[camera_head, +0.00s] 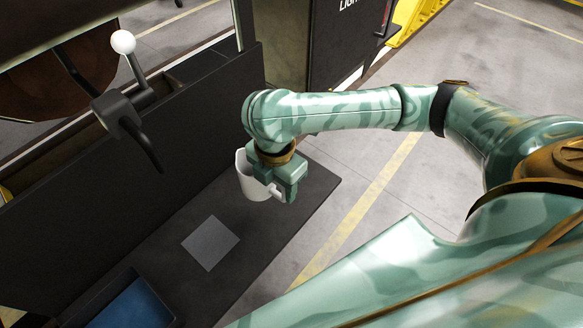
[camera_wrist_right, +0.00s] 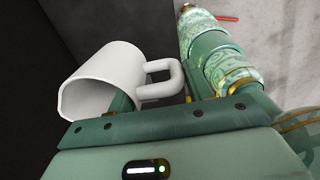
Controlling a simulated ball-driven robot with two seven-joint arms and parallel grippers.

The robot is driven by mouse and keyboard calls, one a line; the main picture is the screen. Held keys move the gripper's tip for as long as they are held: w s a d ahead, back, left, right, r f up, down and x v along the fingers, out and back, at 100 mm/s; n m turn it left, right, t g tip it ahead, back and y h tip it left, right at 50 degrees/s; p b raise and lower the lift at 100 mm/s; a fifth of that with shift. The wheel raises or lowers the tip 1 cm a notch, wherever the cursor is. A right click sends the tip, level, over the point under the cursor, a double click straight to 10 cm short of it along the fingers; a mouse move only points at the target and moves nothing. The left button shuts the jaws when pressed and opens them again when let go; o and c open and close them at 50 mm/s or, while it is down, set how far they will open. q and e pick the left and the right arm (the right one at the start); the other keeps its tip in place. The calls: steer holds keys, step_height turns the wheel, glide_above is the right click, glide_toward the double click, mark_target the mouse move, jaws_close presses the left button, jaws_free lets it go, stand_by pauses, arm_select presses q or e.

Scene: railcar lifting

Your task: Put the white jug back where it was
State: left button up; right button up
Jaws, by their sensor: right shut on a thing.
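The white jug (camera_head: 252,184) is at the far part of the dark shelf (camera_head: 305,185) in the head view. My right gripper (camera_head: 281,184) is at the jug's handle side and shut on it. In the right wrist view the jug (camera_wrist_right: 104,78) lies tilted across the picture, its open mouth to the lower left. Its handle (camera_wrist_right: 163,82) points towards the gripper's fingers, which are partly hidden. I cannot tell if the jug's base touches the shelf. My left gripper is not in view.
A light grey square (camera_head: 210,243) lies bare on the shelf, nearer than the jug. A blue-bottomed tray (camera_head: 133,308) is at the near end. A dark wall panel (camera_head: 150,195) borders the shelf's left. A white-knobbed lever (camera_head: 123,42) stands above it.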

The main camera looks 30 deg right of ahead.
steer(key=w+d+f+b, duration=0.1)
steer(key=w+d+f, duration=0.1)
steer(key=f, duration=0.1)
steer(key=w+d+f+b, duration=0.2)
steer(key=w+d+f, duration=0.1)
steer(key=f, duration=0.1)
steer(key=w+d+f+b, duration=0.1)
steer(key=w+d+f, duration=0.1)
steer(key=d+f, duration=0.1)
steer(key=shift+w+d+f, duration=0.25)
steer(key=shift+w+f, duration=0.15)
steer(key=shift+f, duration=0.35)
steer(key=shift+f+b, duration=0.35)
steer(key=shift+w+r, duration=0.1)
steer(key=o, duration=1.3)
steer(key=shift+f, duration=0.2)
steer(key=shift+r, duration=0.15)
